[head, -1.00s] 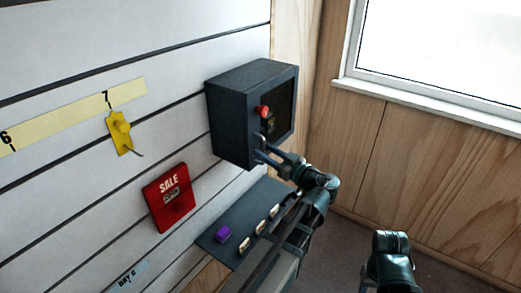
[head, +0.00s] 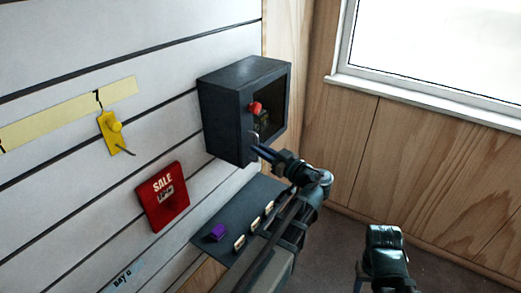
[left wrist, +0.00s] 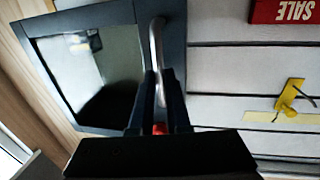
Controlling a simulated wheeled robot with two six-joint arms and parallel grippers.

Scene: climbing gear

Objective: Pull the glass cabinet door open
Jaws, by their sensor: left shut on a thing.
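The glass cabinet (head: 226,113) is a dark box on the slatted wall in the head view. Its dark-framed glass door (head: 276,98) faces right, and I see no clear gap at its edge. The door's curved metal handle (left wrist: 155,42) runs along the frame in the left wrist view. My left gripper (head: 258,151) is at the handle's lower part in the head view. In the left wrist view its fingers (left wrist: 160,82) are shut on the handle, hiding part of it. My right gripper's fingers are not seen.
A red knob (head: 255,107) shows at the cabinet front. Below is a dark shelf (head: 228,231) with a purple block (head: 217,232) and several pale pieces. A red SALE sign (head: 165,196) and yellow tag (head: 113,133) are on the wall. A window (head: 440,45) is at right.

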